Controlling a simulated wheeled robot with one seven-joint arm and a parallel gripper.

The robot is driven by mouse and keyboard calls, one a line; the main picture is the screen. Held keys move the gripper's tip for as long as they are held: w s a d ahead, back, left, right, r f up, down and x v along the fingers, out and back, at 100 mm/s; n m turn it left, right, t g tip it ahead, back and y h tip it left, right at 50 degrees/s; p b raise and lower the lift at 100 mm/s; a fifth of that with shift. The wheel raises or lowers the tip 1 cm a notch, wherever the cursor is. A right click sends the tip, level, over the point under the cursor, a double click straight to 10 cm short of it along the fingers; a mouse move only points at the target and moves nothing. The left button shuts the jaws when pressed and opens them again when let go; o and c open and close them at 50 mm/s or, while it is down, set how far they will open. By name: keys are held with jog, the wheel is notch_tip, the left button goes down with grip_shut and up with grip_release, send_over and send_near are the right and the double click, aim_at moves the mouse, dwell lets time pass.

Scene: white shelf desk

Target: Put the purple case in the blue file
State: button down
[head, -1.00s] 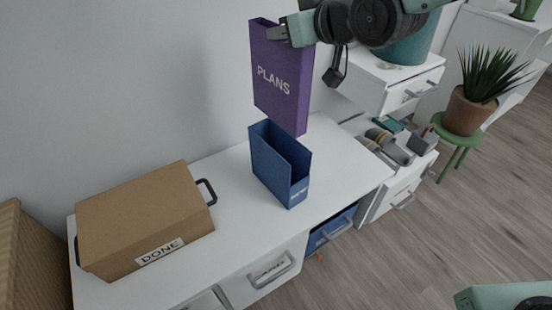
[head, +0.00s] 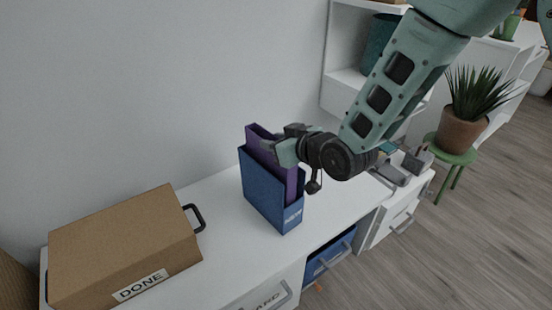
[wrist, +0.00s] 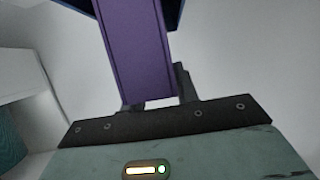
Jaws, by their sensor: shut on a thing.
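The blue file (head: 262,192) stands upright on the white desk in the head view, open at the top. The purple case (head: 254,135) is upright and mostly down inside the file, its top edge sticking out above the rim. My gripper (head: 276,147) is at the case's upper right edge and shut on it. In the wrist view the purple case (wrist: 136,50) runs up from between the fingers, and a blue bit of the file (wrist: 176,12) shows at the top. The case's lower part is hidden by the file wall.
A cardboard box marked DONE (head: 130,240) stands on the desk to the left. A small organizer (head: 392,170) is at the right, beyond my arm. A potted plant (head: 465,115) stands on a green stool. The desk (head: 215,215) is clear between box and file.

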aim_at(271, 172)
jog(key=shift+f+b, duration=0.5)
jog(key=shift+f, duration=1.7)
jog(key=shift+f, duration=0.15)
jog(key=c, duration=1.1)
grip_release()
jog(key=shift+o, duration=0.2)
jog(key=shift+r, duration=0.2)
